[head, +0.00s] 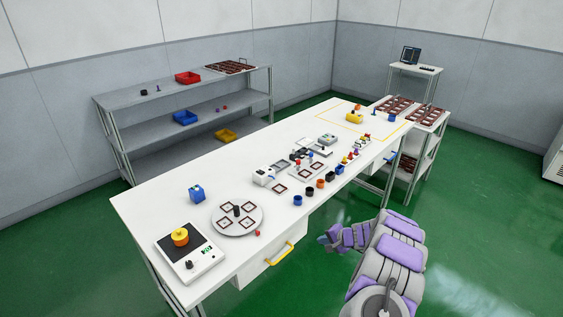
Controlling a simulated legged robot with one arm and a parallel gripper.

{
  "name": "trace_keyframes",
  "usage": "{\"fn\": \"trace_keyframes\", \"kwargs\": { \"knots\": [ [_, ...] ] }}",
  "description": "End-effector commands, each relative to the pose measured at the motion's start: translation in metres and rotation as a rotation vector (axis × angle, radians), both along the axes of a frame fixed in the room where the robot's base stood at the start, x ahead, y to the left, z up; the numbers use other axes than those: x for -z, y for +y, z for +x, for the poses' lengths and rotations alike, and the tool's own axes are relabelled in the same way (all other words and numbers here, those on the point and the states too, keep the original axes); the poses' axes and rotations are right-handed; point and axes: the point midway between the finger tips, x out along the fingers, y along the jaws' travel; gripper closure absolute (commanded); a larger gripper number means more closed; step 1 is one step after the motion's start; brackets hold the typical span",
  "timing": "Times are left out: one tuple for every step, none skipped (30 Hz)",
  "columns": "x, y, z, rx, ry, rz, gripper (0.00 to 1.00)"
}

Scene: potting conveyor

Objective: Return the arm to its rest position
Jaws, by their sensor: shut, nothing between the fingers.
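My arm, grey with purple pads, reaches in from the lower right in the head view. My gripper (328,239) is at its end, over the green floor, just off the near edge of the white table (150,205). It points left, is shut and holds nothing. It appears apart from the table and from the drawer with the yellow handle (279,254). The fingertips are small in this view.
A grey shelf (130,105) stands behind. A rack with trays (428,118) is at the far right end. Green floor (490,220) on the right is clear.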

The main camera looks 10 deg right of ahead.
Motion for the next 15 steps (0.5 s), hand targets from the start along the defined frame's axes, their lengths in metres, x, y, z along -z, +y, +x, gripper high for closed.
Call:
{"fn": "trace_keyframes", "kwargs": {
  "knots": [
    [-0.002,0.002,0.0,-0.004,-0.001,0.002,1.0],
    [-0.005,0.004,0.0,-0.01,-0.002,0.004,1.0],
    [-0.011,0.01,0.0,-0.023,-0.003,0.009,1.0],
    [-0.016,0.016,0.0,-0.035,-0.005,0.014,1.0],
    [-0.024,0.023,-0.001,-0.051,-0.006,0.02,1.0],
    [-0.036,0.035,-0.003,-0.076,-0.009,0.028,1.0],
    [-0.047,0.045,-0.004,-0.098,-0.012,0.034,1.0],
    [-0.058,0.055,-0.006,-0.122,-0.013,0.039,1.0],
    [-0.074,0.07,-0.01,-0.157,-0.016,0.045,1.0],
    [-0.086,0.081,-0.013,-0.186,-0.018,0.048,1.0],
    [-0.097,0.092,-0.018,-0.212,-0.016,0.053,1.0],
    [-0.111,0.106,-0.025,-0.249,-0.014,0.057,1.0],
    [-0.123,0.116,-0.03,-0.277,-0.015,0.059,1.0],
    [-0.133,0.126,-0.036,-0.303,-0.012,0.06,1.0],
    [-0.146,0.138,-0.045,-0.341,-0.01,0.058,1.0]
  ]
}}
